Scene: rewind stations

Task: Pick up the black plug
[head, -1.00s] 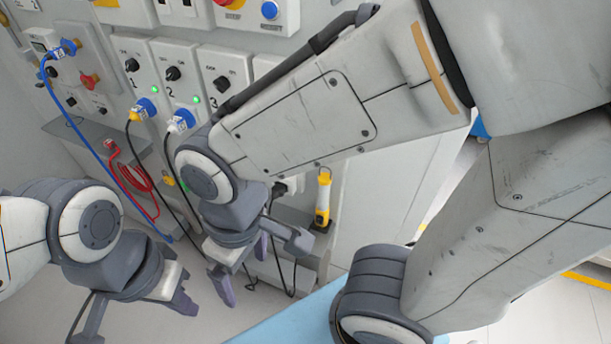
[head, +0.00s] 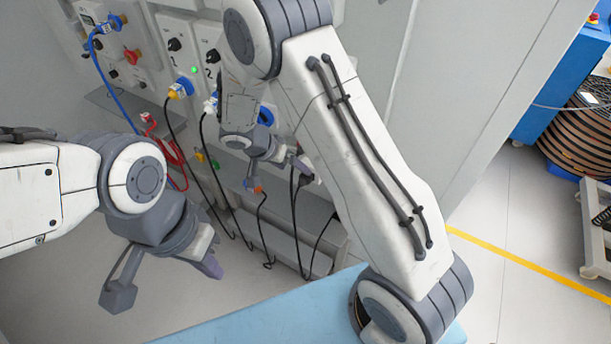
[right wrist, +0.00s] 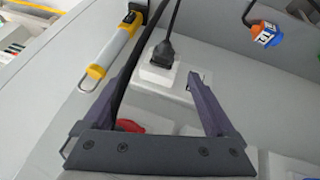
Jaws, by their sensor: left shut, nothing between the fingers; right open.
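The black plug (right wrist: 163,52) sits upright in a white socket block (right wrist: 155,76) in the right wrist view, its black cable rising from the top. In the head view a dark plug (head: 305,179) shows beside my right gripper (head: 278,168). My right gripper is open; its purple fingers (right wrist: 163,82) spread to either side of the socket block in the wrist picture, with the plug beyond the tips. I cannot tell the exact gap. Nothing is held. My left gripper (head: 210,262) is shut and empty, low in front of the wall panel.
A yellow work light (right wrist: 110,48) lies left of the plug, and a thick black cable runs near the left finger. An orange-and-blue plug (right wrist: 267,34) hangs at right. Loose cables hang below the panel. A light blue surface (head: 240,318) lies in front.

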